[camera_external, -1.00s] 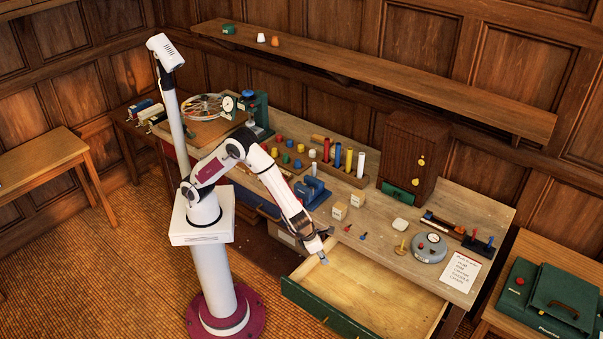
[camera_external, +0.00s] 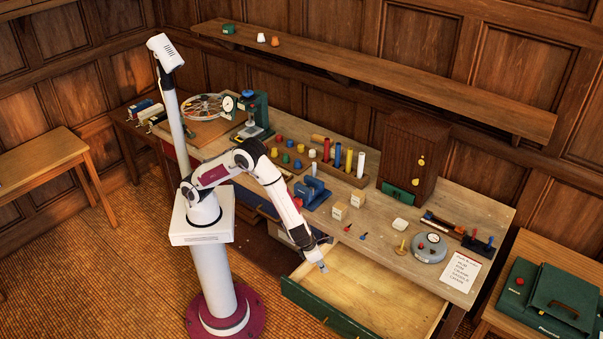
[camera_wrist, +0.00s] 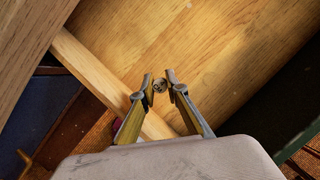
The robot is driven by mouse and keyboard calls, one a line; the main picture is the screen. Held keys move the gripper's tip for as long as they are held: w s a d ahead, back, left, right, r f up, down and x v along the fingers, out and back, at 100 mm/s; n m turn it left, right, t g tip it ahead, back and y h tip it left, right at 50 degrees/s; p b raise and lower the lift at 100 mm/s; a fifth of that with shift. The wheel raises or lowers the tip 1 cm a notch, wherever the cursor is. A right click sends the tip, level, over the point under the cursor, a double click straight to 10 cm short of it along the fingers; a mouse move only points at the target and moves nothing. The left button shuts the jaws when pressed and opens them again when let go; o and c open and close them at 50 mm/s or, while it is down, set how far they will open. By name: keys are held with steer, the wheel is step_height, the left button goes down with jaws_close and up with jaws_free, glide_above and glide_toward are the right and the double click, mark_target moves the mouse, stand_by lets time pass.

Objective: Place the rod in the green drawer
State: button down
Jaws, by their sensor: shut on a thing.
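The green drawer (camera_external: 330,311) is pulled open at the front of the bench. Its wooden inside (camera_external: 385,300) looks bare. My gripper (camera_external: 323,268) is above the drawer's left part. In the wrist view, my gripper (camera_wrist: 160,88) is shut on the rod (camera_wrist: 160,85), a small grey round piece seen end-on between the fingertips. The rod's length is hidden, and I cannot tell how far it is from the drawer floor. The wrist view also shows the drawer floor (camera_wrist: 215,45), its side wall (camera_wrist: 105,80) and the dark green front (camera_wrist: 275,115).
A rack (camera_external: 345,172) of coloured upright cylinders and a blue vise (camera_external: 311,194) stand on the bench (camera_external: 375,222). Two pale cubes (camera_external: 340,210), small pegs (camera_external: 363,236) and a grey round device (camera_external: 429,248) lie behind the drawer. The drawer's middle and right are free.

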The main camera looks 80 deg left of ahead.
steer(key=shift+f, duration=1.75)
steer(key=shift+f, duration=0.2)
steer(key=c, duration=2)
jaws_free()
steer(key=shift+r, duration=0.15)
steer(key=shift+v, duration=6.05)
